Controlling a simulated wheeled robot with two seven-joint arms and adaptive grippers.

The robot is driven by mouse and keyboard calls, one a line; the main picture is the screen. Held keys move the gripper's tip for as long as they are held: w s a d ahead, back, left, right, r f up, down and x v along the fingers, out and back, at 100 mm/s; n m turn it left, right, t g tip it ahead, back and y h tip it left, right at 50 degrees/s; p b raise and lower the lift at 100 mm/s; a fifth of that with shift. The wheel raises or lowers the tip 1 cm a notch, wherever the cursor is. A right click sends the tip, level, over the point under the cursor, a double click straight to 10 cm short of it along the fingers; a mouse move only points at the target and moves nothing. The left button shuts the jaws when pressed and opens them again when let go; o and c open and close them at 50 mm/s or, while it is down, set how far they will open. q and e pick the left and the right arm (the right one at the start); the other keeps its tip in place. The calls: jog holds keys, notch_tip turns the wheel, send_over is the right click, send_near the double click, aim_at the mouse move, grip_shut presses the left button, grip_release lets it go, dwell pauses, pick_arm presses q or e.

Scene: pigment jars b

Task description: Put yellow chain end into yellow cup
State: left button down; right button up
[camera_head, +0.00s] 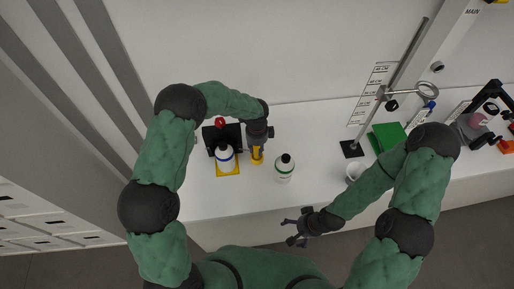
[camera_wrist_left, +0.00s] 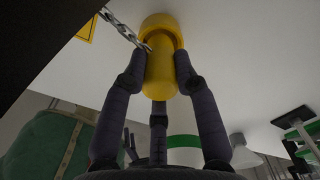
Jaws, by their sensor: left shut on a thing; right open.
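My left gripper (camera_head: 257,147) points down at the bench. In the left wrist view its fingers are closed around a yellow cylinder (camera_wrist_left: 160,75), the yellow chain end. A metal chain (camera_wrist_left: 120,26) runs from its upper part to the upper left. A wider yellow round piece, the yellow cup (camera_wrist_left: 162,21), shows directly beyond the cylinder, in line with it. I cannot tell whether the cylinder is inside the cup or just short of it. In the head view, yellow (camera_head: 257,158) shows just below the left gripper. My right gripper (camera_head: 299,227) is open and empty off the bench's front edge.
A blue-banded bottle (camera_head: 225,156) stands on a yellow base (camera_head: 229,173) left of the left gripper, before a black box (camera_head: 209,135). A green-banded bottle (camera_head: 284,171) stands close on the right. A white cup (camera_head: 353,168), clamp stand (camera_head: 352,149) and green block (camera_head: 387,138) are further right.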

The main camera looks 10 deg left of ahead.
pick_arm(q)
jog(key=shift+r, duration=0.15)
jog(key=shift+r+p, duration=0.35)
jog(key=shift+r, duration=0.15)
dwell(1.4)
jog(key=shift+f+b, duration=0.7)
jog(key=shift+f, duration=0.05)
jog(key=c, duration=0.9)
grip_release()
jog(key=shift+r, duration=0.1)
notch_tip(320, 180, up, 12)
